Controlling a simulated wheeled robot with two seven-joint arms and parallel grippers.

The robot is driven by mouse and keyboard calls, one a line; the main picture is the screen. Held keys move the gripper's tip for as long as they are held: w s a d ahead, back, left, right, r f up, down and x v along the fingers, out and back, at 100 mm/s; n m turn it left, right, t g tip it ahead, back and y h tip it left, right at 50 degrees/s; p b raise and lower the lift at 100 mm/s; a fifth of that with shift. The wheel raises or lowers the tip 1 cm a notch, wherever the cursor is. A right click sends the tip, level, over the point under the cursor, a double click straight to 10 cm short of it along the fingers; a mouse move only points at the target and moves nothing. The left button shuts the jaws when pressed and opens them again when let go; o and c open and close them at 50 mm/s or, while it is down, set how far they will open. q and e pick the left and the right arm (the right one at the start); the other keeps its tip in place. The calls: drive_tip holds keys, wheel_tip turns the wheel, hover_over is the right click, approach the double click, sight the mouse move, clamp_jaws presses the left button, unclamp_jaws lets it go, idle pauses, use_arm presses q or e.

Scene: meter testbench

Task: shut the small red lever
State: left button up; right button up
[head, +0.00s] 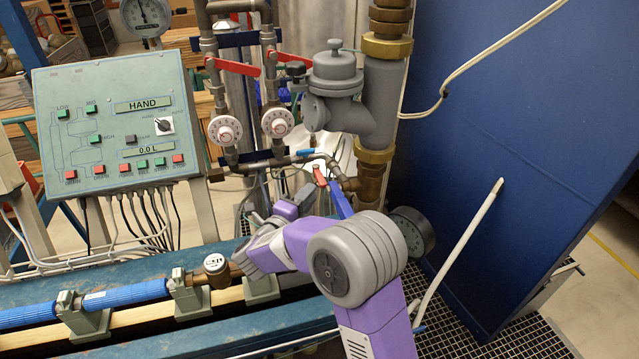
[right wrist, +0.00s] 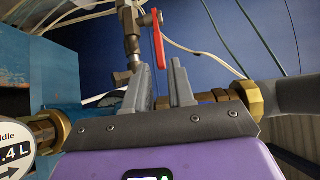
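The small red lever (head: 320,176) sits on the pipework in the middle of the head view, just left of a larger blue lever (head: 340,201). In the right wrist view the red lever (right wrist: 158,40) stands roughly upright on a metal valve, beyond the fingers. My right gripper (head: 303,195) is below and left of the lever in the head view, partly hidden by my own wrist. In the right wrist view its two grey fingers (right wrist: 163,78) are apart with nothing gripped between them. The lever appears just past the fingertips; contact cannot be told. My left gripper is not in view.
Two larger red levers (head: 232,67) (head: 288,62) sit higher on the pipes. A grey meter body (head: 337,85), a round gauge (head: 411,232) and a blue panel (head: 510,110) stand close by. A brass-fitted pipe (right wrist: 246,96) runs behind the fingers. A control box (head: 118,120) is at left.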

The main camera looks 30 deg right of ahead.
sight(319, 176)
drive_tip(key=x, duration=0.5)
drive_tip(key=shift+w+d, duration=0.2)
drive_tip(key=shift+d, duration=0.15)
clamp_jaws()
